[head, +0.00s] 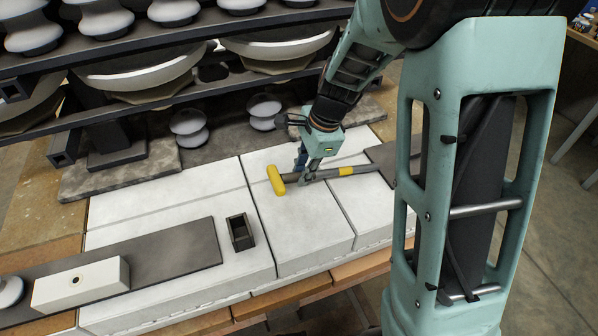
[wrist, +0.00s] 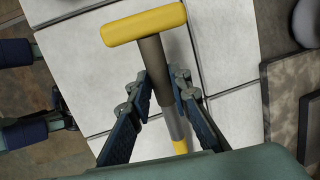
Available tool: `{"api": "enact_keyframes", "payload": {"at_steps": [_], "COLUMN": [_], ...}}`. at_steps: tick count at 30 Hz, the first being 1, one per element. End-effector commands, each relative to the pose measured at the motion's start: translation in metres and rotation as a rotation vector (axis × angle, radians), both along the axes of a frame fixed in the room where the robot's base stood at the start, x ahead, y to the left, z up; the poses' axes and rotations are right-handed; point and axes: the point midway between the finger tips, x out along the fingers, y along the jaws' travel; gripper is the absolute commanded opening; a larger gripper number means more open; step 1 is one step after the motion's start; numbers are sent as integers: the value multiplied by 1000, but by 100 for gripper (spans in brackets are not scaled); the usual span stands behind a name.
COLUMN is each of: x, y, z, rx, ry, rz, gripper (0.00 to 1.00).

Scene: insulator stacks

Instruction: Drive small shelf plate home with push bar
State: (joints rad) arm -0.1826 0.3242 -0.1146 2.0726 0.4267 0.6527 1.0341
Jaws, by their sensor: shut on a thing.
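The push bar has a yellow cross head (head: 275,180) and a dark shaft with a grey and yellow rear part. It lies roughly level, low over the white blocks. My gripper (head: 303,177) is shut on its shaft. In the wrist view the push bar's yellow head (wrist: 144,24) points away from the fingers, and the shaft passes between them. A dark flat plate (head: 180,250) lies at the front left, and another dark plate (head: 384,160) lies right of my gripper, partly hidden by my arm. I cannot tell which plate is the small shelf plate.
A dark rack (head: 170,50) with pale insulators stands behind. A white block with a hole (head: 80,285) sits on the left plate. A small dark open box (head: 240,232) stands on the pale blocks (head: 300,225). The block tops between box and push bar are clear.

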Motion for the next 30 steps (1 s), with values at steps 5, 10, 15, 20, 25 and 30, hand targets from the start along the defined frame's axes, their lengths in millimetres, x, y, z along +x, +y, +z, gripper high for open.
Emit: {"api": "enact_keyframes", "payload": {"at_steps": [5, 10, 15, 20, 25, 30], "x": [3, 4, 6, 7, 9, 10], "y": [-7, -11, -16, -20, -24, -29], "z": [1, 1, 1, 1, 1, 1], "rx": [-2, -1, -1, -2, -2, -1], "ry": [-3, -3, -3, -3, -3, -4], "rz": [-2, -3, -3, -3, -3, -3], "gripper": [0, 0, 0, 0, 0, 0]}}
